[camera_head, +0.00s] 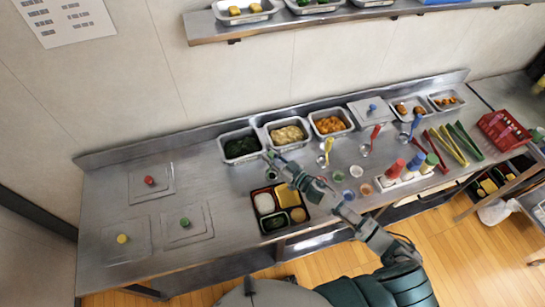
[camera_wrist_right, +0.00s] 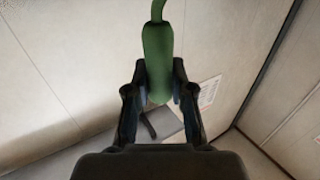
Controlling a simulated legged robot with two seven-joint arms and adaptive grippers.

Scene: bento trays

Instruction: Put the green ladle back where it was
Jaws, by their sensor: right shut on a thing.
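My right gripper (camera_head: 277,164) is over the worktop, between the bento tray and the food pans. In the right wrist view, the gripper (camera_wrist_right: 160,85) is shut on the thick green handle of the green ladle (camera_wrist_right: 158,55). The handle points up in that picture and its thin stem leaves at the top edge; the bowl is out of frame. In the head view the ladle is too small to make out clearly beside the gripper. A pan of dark greens (camera_head: 240,148) stands just behind and left of the gripper. My left gripper is not in view.
A filled bento tray (camera_head: 255,211) lies below the gripper. Pans of yellow food (camera_head: 287,133) and orange food (camera_head: 331,123) stand to the right. Yellow (camera_head: 328,146), red (camera_head: 375,132) and blue (camera_head: 415,123) ladles lie before the pans. Lids with coloured knobs lie left.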

